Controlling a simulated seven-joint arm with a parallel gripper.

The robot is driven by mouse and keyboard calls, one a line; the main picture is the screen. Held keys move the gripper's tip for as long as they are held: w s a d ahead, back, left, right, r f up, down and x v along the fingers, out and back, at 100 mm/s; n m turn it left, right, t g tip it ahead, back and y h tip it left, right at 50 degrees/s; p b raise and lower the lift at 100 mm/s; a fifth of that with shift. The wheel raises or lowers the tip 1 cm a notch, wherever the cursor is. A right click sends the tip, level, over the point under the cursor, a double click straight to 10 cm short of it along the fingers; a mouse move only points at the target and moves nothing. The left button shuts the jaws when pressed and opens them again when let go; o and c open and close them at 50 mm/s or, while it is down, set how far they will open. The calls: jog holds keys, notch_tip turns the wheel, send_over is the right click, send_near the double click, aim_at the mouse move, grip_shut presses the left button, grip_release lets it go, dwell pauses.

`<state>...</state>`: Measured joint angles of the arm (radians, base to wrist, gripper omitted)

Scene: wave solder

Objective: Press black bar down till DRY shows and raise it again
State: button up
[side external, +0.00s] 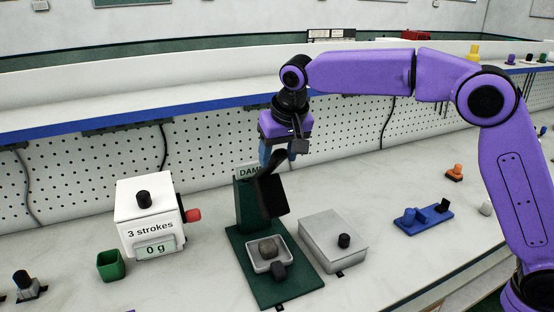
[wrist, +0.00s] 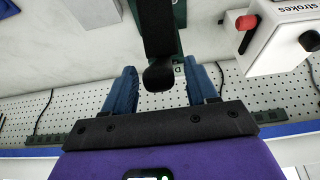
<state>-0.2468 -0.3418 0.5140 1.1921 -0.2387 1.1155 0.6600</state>
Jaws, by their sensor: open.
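The black bar (side external: 275,163) is raised and slants up from a dark square plate (side external: 272,195) on the green press (side external: 246,205). A sign (side external: 248,171) on the press reads "DAM", its end hidden behind the bar. Below the plate, a grey lump (side external: 267,246) sits in a light tray (side external: 258,266). My gripper (side external: 266,152) is at the top end of the bar. In the wrist view, its blue fingers (wrist: 160,68) are open, one on each side of the bar's rounded end (wrist: 158,78), with gaps visible.
A white box (side external: 150,213) marked "3 strokes" and "0 g", with a red knob, stands left of the press. A green cup (side external: 111,265) is beside it. A grey box (side external: 334,241) with a black knob stands close right. A pegboard wall (side external: 85,165) and blue-edged shelf are behind.

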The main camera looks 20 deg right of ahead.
aim_at(272, 190)
jog(key=shift+x, duration=1.15)
grip_shut()
jog(key=s+f+t, duration=0.3)
jog(key=s+f, duration=0.1)
jog(key=f, duration=0.1)
jog(key=shift+f, duration=0.2)
jog(key=shift+d, duration=0.1)
grip_release()
jog(key=shift+r, duration=0.15)
